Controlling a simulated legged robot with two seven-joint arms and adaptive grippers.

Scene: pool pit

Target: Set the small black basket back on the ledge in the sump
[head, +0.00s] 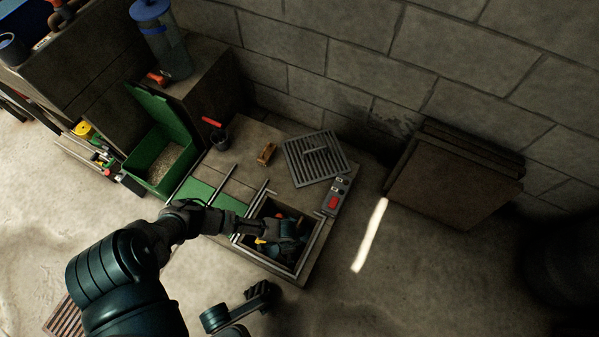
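The sump (317,243) is a square framed opening in the raised floor slab, in the middle of the head view. Its inside is dark, with blue-green parts and small yellow and orange spots. My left gripper (270,231) reaches in from the left over the opening, its tip against the dark interior. Its fingers are too dark to tell open from shut.
A grey grate (317,158) lies on the slab behind the sump. A control box with a red button (334,202) is at the right rim. A wooden block (267,153), a red-handled tool (212,123) and an open green box (155,150) stand nearby.

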